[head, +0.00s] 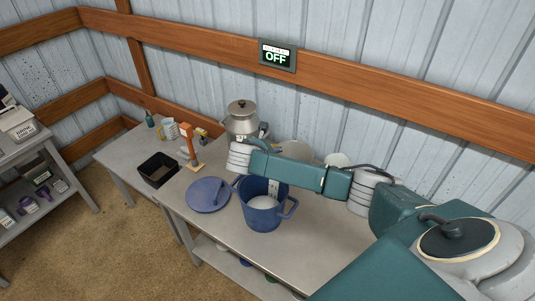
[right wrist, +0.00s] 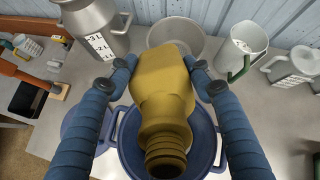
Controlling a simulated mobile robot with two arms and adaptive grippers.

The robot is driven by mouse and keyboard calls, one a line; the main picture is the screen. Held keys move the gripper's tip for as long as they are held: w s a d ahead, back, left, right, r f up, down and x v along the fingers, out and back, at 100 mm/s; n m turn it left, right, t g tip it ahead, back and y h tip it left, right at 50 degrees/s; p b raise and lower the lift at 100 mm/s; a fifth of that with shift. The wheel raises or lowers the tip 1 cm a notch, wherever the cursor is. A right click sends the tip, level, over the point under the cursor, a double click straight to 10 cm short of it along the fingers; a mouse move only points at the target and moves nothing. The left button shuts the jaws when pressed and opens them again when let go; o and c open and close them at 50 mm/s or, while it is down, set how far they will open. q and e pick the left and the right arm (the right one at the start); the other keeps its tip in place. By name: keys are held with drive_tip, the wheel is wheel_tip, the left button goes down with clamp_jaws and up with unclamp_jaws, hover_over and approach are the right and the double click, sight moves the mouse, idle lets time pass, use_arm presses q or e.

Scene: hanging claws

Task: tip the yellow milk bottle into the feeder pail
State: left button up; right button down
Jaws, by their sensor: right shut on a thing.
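The yellow milk bottle (right wrist: 163,88) shows in the right wrist view, its ridged neck pointing to the bottom of the picture. My right gripper (right wrist: 161,70) is shut on its body, a blue finger on either side. The bottle's mouth is over the blue feeder pail (right wrist: 128,128); I cannot tell its exact tilt, and no stream shows. In the head view the pail (head: 262,217) stands upright on the table with something white inside. My right arm reaches across behind it; the gripper and bottle are hidden there. My left gripper is not in view.
A blue lid (head: 207,195) lies left of the pail. A metal milk can (head: 241,119) and a basin (right wrist: 176,38) stand behind. A green-handled jug (right wrist: 237,50) is to the right. A black tray (head: 158,169) is at left. The table (head: 232,227) is bare in front.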

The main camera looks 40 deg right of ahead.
drive_tip(key=shift+a+r+g+y, duration=0.25)
drive_tip(key=shift+g+y, duration=0.25)
drive_tip(key=shift+y, duration=0.2)
drive_tip(key=shift+s+a+g+y, duration=0.35)
drive_tip(key=shift+g+y, duration=0.35)
drive_tip(key=shift+y, duration=0.2)
drive_tip(key=g+y, duration=0.1)
drive_tip(key=s+a+g+y, duration=0.1)
drive_tip(key=y, duration=0.1)
drive_tip(key=s+a+g+y, duration=0.1)
drive_tip(key=shift+a+f, duration=0.25)
drive_tip(key=shift+f, duration=0.15)
drive_tip(key=shift+s+a+f+g+y+b, duration=0.1)
drive_tip(key=shift+a+f+g+y+b, duration=0.1)
drive_tip(key=shift+g+y+b, duration=0.25)
drive_tip(key=shift+r, duration=0.1)
